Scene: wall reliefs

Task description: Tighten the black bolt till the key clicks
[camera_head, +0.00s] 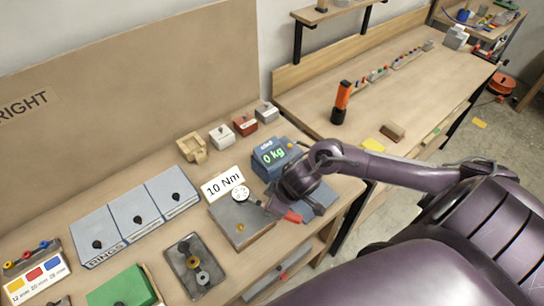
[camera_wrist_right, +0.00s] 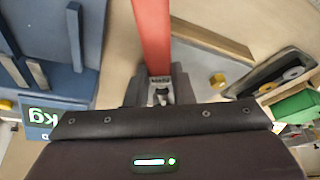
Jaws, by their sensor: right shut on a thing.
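My right gripper (camera_head: 297,208) is shut on the red handle of the torque key (camera_head: 291,216); the red handle (camera_wrist_right: 152,35) also shows in the wrist view. The key's round white dial (camera_head: 240,193) is over the back part of a grey-brown block (camera_head: 257,231). A gold bolt (camera_head: 240,227) sits on the block in front of the key, and shows in the wrist view (camera_wrist_right: 217,80). I cannot make out the black bolt; the key's head may hide it. The dial is too small to read. My left gripper is not in view.
A "10 Nm" sign (camera_head: 223,183) stands behind the block. A blue scale (camera_head: 271,156) reading "0 kg" is close behind my right gripper. A dark tray with rings (camera_head: 184,262) and a green box (camera_head: 122,289) lie to the left. Blue-grey boxes (camera_head: 135,222) line the back.

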